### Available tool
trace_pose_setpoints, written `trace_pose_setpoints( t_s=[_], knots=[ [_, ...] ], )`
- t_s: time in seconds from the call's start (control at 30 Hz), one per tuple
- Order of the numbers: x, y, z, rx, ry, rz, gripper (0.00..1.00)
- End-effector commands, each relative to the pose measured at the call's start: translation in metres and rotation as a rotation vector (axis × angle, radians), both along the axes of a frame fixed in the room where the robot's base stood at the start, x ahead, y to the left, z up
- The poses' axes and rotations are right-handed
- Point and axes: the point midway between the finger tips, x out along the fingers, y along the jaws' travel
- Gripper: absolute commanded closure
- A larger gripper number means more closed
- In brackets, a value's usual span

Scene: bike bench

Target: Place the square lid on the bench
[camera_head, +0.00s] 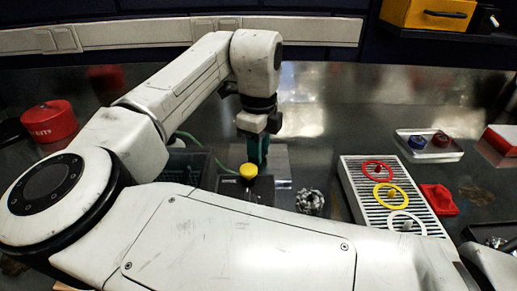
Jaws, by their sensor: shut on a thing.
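My gripper (259,125) points down over the middle of the bench (340,110), its two fingers close together. It is shut on a teal-green thing (257,151), which hangs below the fingers and shows as a narrow upright strip. This appears to be the square lid, seen nearly edge-on; its full outline does not show. Its lower end is partly behind a yellow knob (248,171). I cannot tell whether it touches the surface below.
The yellow knob is on a dark block (262,188). The bench behind my gripper looks clear.

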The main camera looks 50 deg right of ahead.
Motion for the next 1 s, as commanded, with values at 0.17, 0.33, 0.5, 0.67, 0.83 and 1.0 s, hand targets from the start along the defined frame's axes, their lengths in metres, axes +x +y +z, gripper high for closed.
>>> trace_pose_setpoints(
  t_s=[0.17,0.33,0.5,0.67,0.83,1.0],
  knots=[
    [0.000,0.000,0.001,-0.001,0.000,0.000,1.00],
    [0.000,0.000,-0.002,0.000,-0.001,0.000,0.67],
    [0.000,0.000,-0.002,0.000,-0.001,0.000,0.50],
    [0.000,0.000,-0.002,0.000,-0.001,0.000,0.47],
    [0.000,0.000,0.000,0.000,-0.001,0.000,0.47],
    [0.001,0.000,0.020,-0.002,-0.002,0.000,0.47]
  ],
)
